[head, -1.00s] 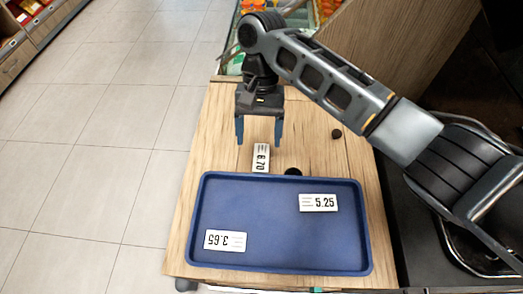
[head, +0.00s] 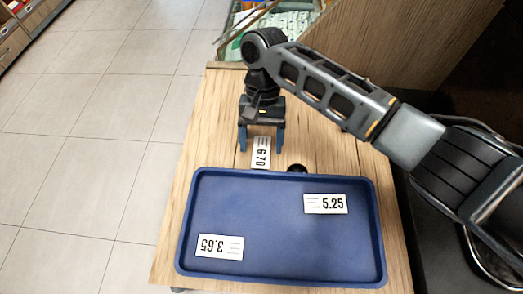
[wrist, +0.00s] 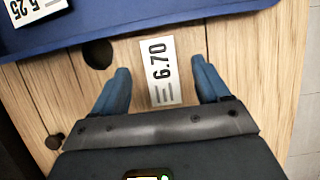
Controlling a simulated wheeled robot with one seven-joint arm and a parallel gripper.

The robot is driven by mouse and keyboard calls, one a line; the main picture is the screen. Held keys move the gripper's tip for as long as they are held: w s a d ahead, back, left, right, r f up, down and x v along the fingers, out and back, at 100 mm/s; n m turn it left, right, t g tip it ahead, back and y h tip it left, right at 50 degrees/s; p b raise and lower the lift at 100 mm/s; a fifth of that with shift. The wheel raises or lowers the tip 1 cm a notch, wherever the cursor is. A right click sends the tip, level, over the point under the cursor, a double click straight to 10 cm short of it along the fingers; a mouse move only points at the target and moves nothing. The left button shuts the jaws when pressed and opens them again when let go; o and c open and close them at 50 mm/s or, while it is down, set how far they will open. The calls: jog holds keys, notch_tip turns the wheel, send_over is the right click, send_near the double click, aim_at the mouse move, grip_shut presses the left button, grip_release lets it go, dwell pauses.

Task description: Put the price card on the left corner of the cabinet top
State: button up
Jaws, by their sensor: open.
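Three white price cards show in the head view. The card reading 6.70 (head: 261,153) lies on the wooden cabinet top (head: 200,150), just behind the blue tray. My gripper (head: 262,150) is open above it, a finger on each side and apart from the card. In the wrist view the 6.70 card (wrist: 160,70) lies between the two blue fingers (wrist: 160,85). The card reading 5.25 (head: 325,204) lies in the tray at the right. The card reading 3.65 (head: 219,247) lies in the tray at the front left, upside down in the picture.
The blue tray (head: 280,275) covers the front of the cabinet top. Bare wood runs along the left edge and behind my gripper. A display case (head: 270,25) stands behind, and tiled floor (head: 80,150) lies left.

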aim_at(261, 158)
jog(key=x, duration=0.3)
jog(key=shift+s+f, duration=0.1)
jog(key=shift+c, duration=0.2)
jog(key=c, duration=1.2)
